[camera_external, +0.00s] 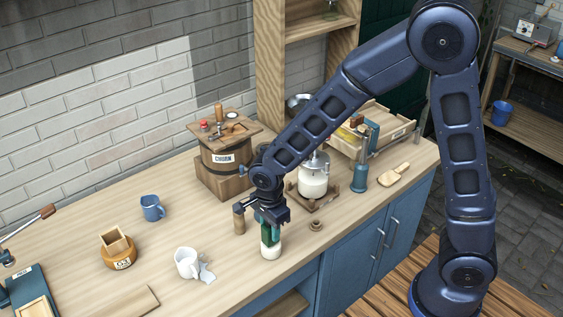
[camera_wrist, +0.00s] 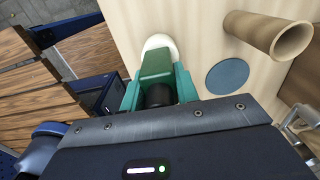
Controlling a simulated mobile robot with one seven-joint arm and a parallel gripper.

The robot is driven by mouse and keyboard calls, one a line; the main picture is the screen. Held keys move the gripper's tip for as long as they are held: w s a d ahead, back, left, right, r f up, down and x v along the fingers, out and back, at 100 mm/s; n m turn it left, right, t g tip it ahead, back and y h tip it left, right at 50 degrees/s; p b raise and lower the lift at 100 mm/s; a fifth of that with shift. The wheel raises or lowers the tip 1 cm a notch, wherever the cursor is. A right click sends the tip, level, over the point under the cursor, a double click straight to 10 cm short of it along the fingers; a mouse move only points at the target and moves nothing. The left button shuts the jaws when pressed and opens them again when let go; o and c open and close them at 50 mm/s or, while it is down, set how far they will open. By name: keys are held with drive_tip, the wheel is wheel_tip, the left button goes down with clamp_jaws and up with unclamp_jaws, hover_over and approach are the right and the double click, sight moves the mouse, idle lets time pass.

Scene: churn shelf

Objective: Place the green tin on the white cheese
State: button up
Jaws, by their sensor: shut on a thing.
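My gripper (camera_external: 269,216) points down over the front part of the counter. Its teal fingers (camera_wrist: 157,82) are shut on the green tin (camera_wrist: 156,64), one on each side. The green tin (camera_external: 270,236) is upright, directly above the white cheese (camera_external: 271,251), which stands on the counter near its front edge. In the wrist view, the white cheese (camera_wrist: 161,42) shows as a pale rounded edge past the tin; the rest is hidden. The tin's lower end meets the cheese in the picture, but I cannot tell whether they touch.
A wooden cylinder (camera_external: 239,218) stands just left of my gripper, with a blue disc (camera_wrist: 228,76) beside it in the wrist view. The churn (camera_external: 226,170) and a glass jar (camera_external: 313,178) stand behind.

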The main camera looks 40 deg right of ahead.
drive_tip(key=shift+f, duration=0.2)
drive_tip(key=shift+f, duration=0.15)
drive_tip(key=o, duration=1)
